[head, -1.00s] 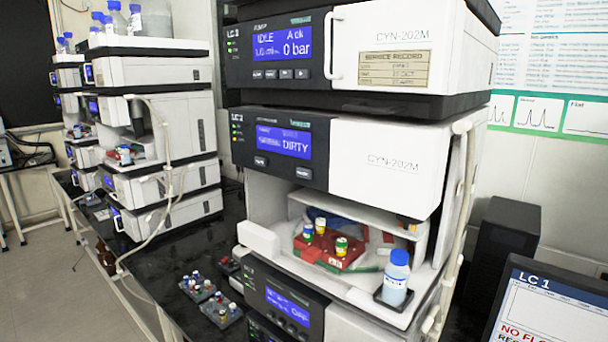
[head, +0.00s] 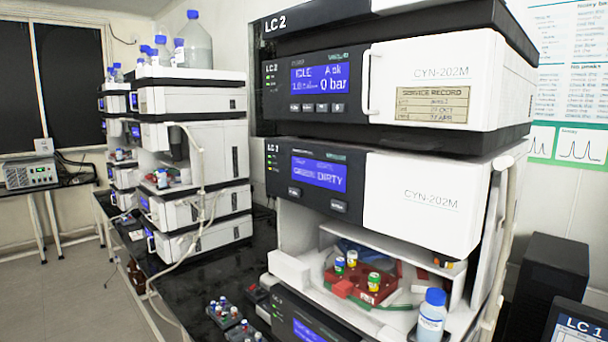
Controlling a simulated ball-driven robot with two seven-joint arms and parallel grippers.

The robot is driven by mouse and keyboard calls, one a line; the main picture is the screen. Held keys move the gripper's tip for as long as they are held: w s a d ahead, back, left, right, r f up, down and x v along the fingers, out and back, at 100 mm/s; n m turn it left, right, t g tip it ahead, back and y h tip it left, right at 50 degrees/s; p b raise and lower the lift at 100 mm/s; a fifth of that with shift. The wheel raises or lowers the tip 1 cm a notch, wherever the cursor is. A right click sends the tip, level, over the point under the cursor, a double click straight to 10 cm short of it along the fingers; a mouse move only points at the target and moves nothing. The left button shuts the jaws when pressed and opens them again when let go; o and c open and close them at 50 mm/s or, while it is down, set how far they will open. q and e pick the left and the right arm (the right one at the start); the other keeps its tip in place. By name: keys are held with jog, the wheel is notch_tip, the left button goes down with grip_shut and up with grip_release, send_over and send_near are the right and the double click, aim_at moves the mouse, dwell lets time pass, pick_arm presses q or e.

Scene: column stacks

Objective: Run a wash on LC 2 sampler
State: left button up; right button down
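The LC 2 sampler (head: 318,180) is the middle module of the near stack, with a blue display (head: 319,172) whose readable word is DIRTY. Under the display are two dark buttons, a left one (head: 294,191) and a right one (head: 338,206); their labels are too small to read. Its open bay holds a red vial rack (head: 350,290) with several capped vials. A blue-capped bottle (head: 432,318) stands at the bay's front right. Neither of my grippers shows.
The LC 2 pump (head: 318,80) above reads IDLE and 0 bar. Small vial racks (head: 228,316) lie on the black bench left of the stack. Another instrument stack (head: 195,145) stands further back left. An LC 1 screen (head: 580,325) is at lower right.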

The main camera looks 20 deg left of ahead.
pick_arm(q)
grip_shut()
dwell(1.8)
